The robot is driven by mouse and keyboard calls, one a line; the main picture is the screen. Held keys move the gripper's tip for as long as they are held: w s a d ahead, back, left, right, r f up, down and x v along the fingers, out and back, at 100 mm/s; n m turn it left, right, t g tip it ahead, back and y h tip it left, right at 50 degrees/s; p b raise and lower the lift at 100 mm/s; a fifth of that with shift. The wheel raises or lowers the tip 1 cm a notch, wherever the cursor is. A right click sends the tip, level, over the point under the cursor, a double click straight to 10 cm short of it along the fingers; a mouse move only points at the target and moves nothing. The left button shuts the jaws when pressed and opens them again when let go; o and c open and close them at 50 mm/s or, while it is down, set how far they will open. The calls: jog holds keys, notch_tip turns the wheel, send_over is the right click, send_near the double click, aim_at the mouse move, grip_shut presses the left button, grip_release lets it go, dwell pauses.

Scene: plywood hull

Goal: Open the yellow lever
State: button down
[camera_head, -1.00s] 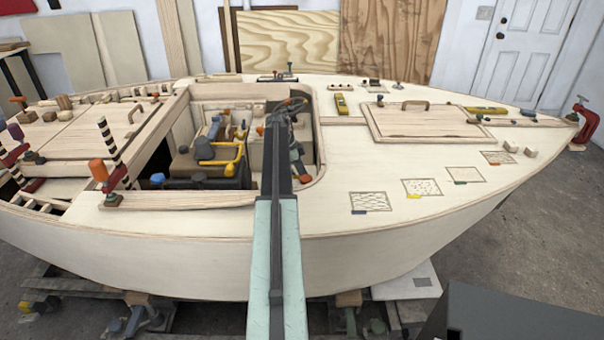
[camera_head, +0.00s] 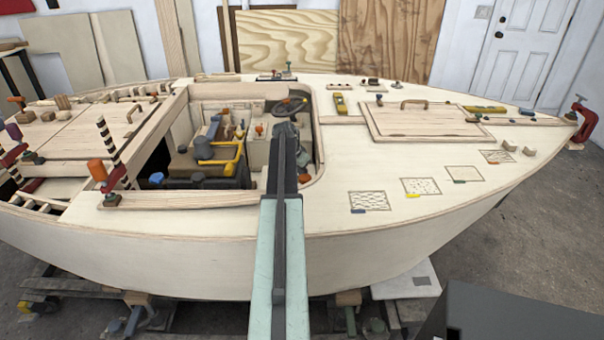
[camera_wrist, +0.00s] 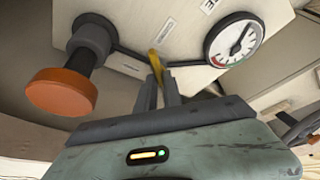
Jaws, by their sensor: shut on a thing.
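The yellow lever (camera_wrist: 153,62) shows in the wrist view as a short, narrow handle in front of a pale panel with a gauge. My gripper (camera_wrist: 163,80) is shut on its near end, with the dark fingers on either side. The lever's far end meets dark pipework beside the panel. In the head view my arm reaches into the boat's open well, and I cannot make out the lever or the fingertips there.
An orange knob (camera_wrist: 62,91) on a dark stem stands close left of the fingers. A round gauge (camera_wrist: 233,42) is close on the right. In the head view a dark steering wheel (camera_head: 291,104) lies just beyond my arm, and a yellow-railed engine (camera_head: 215,155) stands left.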

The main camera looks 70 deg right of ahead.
jog(key=n, duration=0.2)
jog(key=n+t, duration=0.2)
jog(key=n, duration=0.1)
jog(key=shift+s+a+n, duration=0.15)
jog(key=shift+s+n, duration=0.1)
jog(key=shift+n, duration=0.05)
dwell(0.5)
jog(key=c, duration=1.5)
grip_release()
jog(key=shift+s, duration=0.1)
jog(key=p+v, duration=0.7)
jog(key=shift+s+a+r, duration=0.1)
jog(key=shift+a+r, duration=0.05)
jog(key=shift+r, duration=0.15)
jog(key=shift+o, duration=0.5)
